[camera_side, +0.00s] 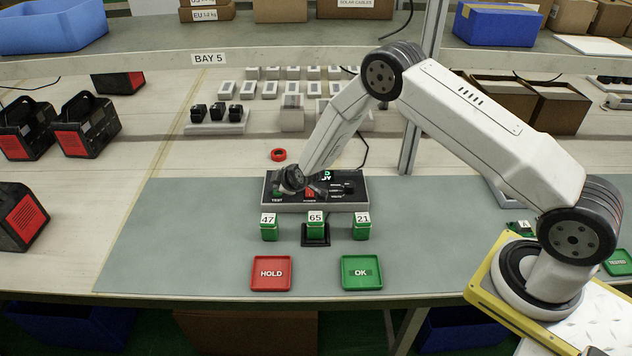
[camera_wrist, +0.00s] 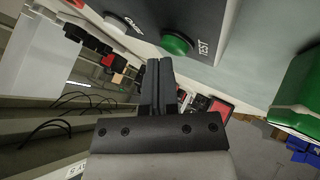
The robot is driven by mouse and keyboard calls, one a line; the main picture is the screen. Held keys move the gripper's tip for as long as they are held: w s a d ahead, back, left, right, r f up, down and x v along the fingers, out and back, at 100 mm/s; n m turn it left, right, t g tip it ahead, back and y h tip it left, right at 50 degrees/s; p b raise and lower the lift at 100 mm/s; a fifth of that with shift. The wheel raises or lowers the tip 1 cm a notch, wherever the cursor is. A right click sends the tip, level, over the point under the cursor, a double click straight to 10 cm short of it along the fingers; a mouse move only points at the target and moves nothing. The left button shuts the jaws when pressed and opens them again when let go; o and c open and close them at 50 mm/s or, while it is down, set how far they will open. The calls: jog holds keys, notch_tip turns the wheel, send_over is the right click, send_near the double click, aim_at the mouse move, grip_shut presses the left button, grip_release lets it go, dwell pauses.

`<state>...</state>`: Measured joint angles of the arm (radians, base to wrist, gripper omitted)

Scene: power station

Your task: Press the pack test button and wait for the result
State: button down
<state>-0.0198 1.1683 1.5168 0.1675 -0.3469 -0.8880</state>
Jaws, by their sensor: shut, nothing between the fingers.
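The test station (camera_side: 337,206) is a dark-topped box on the grey mat, with TEST lettering at its front left. In the wrist view, the green test button (camera_wrist: 177,43) sits beside the word TEST. My gripper (camera_wrist: 154,62) is shut and empty, its fingertips just below the green button in that picture; I cannot tell whether they touch it. In the side view, my gripper (camera_side: 281,188) is over the station's left end and hides part of it. Green lettering on the display (camera_side: 326,175) is partly hidden by my arm. The green pack marked 65 (camera_side: 316,231) stands in a black socket.
Green packs 47 (camera_side: 269,232) and 21 (camera_side: 361,232) stand either side of pack 65. A red HOLD tray (camera_side: 271,287) and a green OK tray (camera_side: 361,287) lie in front. The mat's left side is clear.

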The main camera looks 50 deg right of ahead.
jog(key=shift+f, duration=0.45)
dwell(0.9)
jog(key=shift+r, duration=0.85)
jog(key=shift+r, duration=0.1)
jog(key=shift+r, duration=2.45)
